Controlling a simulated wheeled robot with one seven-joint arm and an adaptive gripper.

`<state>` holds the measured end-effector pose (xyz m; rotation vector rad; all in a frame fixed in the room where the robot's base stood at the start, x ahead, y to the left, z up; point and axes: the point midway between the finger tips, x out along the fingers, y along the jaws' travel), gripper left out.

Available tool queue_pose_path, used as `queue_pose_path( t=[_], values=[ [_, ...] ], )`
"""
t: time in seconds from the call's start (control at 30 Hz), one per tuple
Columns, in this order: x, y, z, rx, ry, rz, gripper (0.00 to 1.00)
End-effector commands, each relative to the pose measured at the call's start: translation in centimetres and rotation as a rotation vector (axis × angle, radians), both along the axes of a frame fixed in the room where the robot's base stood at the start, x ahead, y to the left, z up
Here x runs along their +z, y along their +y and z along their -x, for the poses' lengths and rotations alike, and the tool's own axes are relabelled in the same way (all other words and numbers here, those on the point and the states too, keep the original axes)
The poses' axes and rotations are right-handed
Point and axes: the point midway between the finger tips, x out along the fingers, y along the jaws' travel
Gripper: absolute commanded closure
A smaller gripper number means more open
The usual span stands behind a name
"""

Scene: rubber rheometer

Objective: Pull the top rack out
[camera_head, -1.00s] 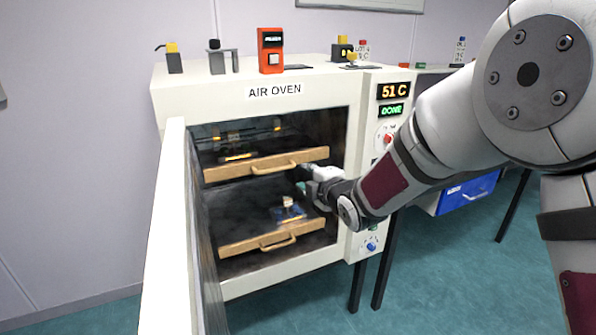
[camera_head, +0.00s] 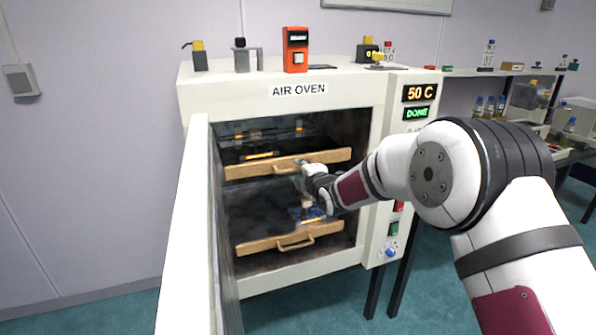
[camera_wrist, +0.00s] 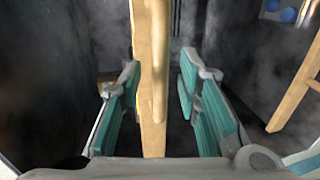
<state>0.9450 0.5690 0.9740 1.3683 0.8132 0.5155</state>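The top rack (camera_head: 250,168) has a wooden front with a wooden handle (camera_head: 285,164), and sits inside the open air oven (camera_head: 250,97). My gripper (camera_head: 302,172) is at the handle, reaching in from the right. In the wrist view the gripper (camera_wrist: 163,64) is open. Its two teal-padded fingers stand on either side of the top rack's wooden front (camera_wrist: 147,110) and handle (camera_wrist: 159,60), with a visible gap on the right side. Contact on the left side cannot be told. In the head view my gripper partly hides the handle.
The bottom rack (camera_head: 262,246) is below, with its own handle (camera_head: 297,241); its front also shows in the wrist view (camera_wrist: 299,85). The oven door (camera_head: 185,240) stands open on the left. The control panel (camera_head: 414,95) on the right reads 50 C and DONE.

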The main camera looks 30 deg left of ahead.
Motion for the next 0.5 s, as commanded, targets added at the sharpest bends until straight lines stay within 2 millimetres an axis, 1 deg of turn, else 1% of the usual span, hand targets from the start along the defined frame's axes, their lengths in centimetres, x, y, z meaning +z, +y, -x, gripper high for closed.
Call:
queue_pose_path(
  t=[0.1,0.2,0.5],
  values=[
    [-0.26,0.80,-0.68,0.000,0.000,-0.001,0.69],
    [-0.31,1.15,-0.97,0.000,0.001,-0.001,0.69],
    [-0.34,1.29,-1.10,0.000,0.001,-0.001,0.69]
  ],
)
